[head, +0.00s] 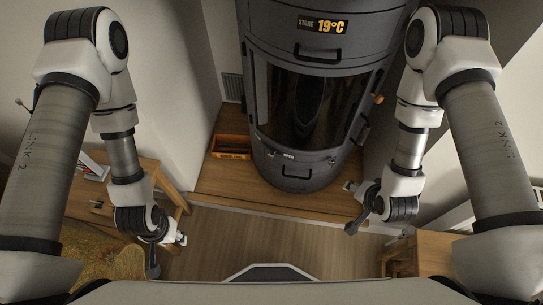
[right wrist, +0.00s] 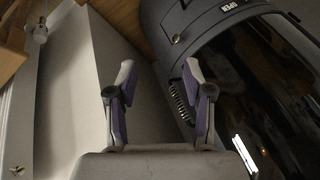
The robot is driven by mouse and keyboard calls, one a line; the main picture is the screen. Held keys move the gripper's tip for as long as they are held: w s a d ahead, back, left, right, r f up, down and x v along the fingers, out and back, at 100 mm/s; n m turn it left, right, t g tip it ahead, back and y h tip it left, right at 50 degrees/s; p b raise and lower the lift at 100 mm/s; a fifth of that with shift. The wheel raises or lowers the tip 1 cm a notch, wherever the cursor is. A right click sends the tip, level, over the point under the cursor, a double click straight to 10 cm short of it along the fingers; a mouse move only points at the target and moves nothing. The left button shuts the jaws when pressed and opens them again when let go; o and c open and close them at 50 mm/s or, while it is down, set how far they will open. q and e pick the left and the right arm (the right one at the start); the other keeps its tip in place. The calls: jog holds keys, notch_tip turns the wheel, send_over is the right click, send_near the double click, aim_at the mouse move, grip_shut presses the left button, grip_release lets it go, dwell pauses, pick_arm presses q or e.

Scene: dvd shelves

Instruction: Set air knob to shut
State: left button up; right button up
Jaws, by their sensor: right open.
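The dark stove (head: 330,30) stands in the corner. Its front lower band carries an OPEN label (head: 288,156), with a small knob (head: 331,160) to its right; I cannot tell for sure that this is the air knob. In the right wrist view, the label (right wrist: 229,5) and a small round knob (right wrist: 176,39) show near the top edge. My right gripper (head: 351,207) is open and empty, low beside the stove's right front; its spread fingers (right wrist: 158,85) show apart from the stove. My left gripper (head: 167,253) looks open and empty, low at the left.
A coiled handle (right wrist: 182,104) sits on the stove's glass door side. A wooden knob (head: 378,99) sticks out at its right. Wooden furniture stands at both sides; the middle floor (head: 250,235) is free.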

aim_at(271, 156)
jog(key=w+a+f+m+t+y+b, duration=0.2)
jog(key=w+a+f+t+b, duration=0.15)
jog(key=w+b, duration=0.3)
jog(key=w+a+f+m+t+y+b, duration=0.2)
jog(key=w+a+m+t+b, duration=0.15)
jog(key=w+a+b, duration=0.35)
jog(key=w+a+f+n+t+y+b, duration=0.1)
jog(key=w+a+f+y+b, duration=0.2)
jog(key=f+b, duration=0.55)
jog(key=a+f+n+t+y+b, duration=0.1)
jog(key=a+f+y+b, duration=0.2)
jog(key=a+f+b, duration=0.55)
jog(key=w, duration=0.2)
jog(key=w+a+r+b, duration=0.1)
jog(key=w, duration=0.1)
jog(key=w+r+b, duration=0.1)
jog(key=w, duration=0.1)
jog(key=shift+w+a+r, duration=0.2)
jog(key=shift+c, duration=0.3)
grip_shut()
